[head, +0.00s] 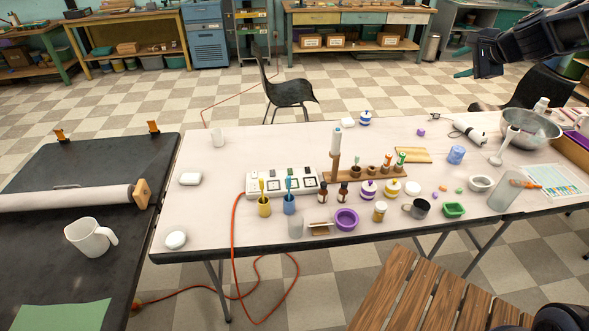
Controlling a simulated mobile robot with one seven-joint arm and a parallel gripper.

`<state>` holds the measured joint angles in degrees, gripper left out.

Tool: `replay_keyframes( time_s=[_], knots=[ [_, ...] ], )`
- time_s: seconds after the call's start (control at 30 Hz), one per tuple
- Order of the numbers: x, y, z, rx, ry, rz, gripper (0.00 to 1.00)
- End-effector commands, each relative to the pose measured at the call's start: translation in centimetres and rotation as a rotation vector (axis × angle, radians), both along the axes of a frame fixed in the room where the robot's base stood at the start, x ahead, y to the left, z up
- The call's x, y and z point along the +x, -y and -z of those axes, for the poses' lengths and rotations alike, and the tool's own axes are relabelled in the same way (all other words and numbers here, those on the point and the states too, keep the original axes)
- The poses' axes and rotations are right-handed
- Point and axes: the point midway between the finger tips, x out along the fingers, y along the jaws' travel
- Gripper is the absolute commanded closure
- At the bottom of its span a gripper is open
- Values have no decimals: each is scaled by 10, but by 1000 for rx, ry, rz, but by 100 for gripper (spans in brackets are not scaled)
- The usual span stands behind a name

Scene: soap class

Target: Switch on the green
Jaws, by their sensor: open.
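A white power strip or switch panel (252,184) with several dark, greenish-looking squares on top lies on the white table, left of the middle. The squares are too small to tell which one is green or whether any is on. A yellow cup (264,207) and a blue cup (289,206) stand just in front of it, and the sticks in them cover parts of its face. My gripper (466,62) is at the upper right, open and empty, in the air beyond the table's far edge and well away from the panel.
Brown bottles (342,192), a purple bowl (346,219) and a wooden rack (388,174) stand right of the panel. An orange cord (235,250) runs down from the panel's left end. The table's left part holds only a few white items. A chair (287,91) stands behind.

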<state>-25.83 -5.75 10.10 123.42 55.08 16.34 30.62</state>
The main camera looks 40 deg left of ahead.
Motion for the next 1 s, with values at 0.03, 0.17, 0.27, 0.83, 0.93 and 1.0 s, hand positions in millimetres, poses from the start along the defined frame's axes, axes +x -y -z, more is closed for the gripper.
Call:
replay_keyframes(
  time_s=[0.03,0.17,0.27,0.83,0.93,1.0],
  knots=[
    [3,-25,6,41,-36,22,58],
    [11,-79,20,147,-130,110,58],
    [12,-121,35,219,-210,182,58],
    [-60,-321,188,424,-713,711,58],
    [-87,-347,225,421,-793,825,58],
    [-110,-363,252,410,-845,909,58]
  ],
)
